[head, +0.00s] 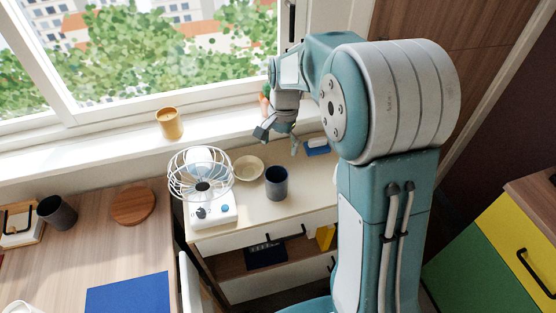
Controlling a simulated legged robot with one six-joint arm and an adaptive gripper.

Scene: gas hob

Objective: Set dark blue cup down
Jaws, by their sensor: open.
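The dark blue cup (276,184) stands upright on the cream top of a low cabinet (250,217). A small beige bowl (248,168) is just to its left. My gripper (278,142) is above and behind the cup, near the window sill. Its fingers are spread apart with nothing seen between them, and it is clear of the cup. My arm comes in from the right and hides part of the cabinet's right side.
A white fan (202,180) stands left of the bowl. A blue item (317,147) lies at the back right. An amber cup (169,123) is on the sill (110,147). A dark grey cup (57,212) and round wooden board (134,206) are on the left desk.

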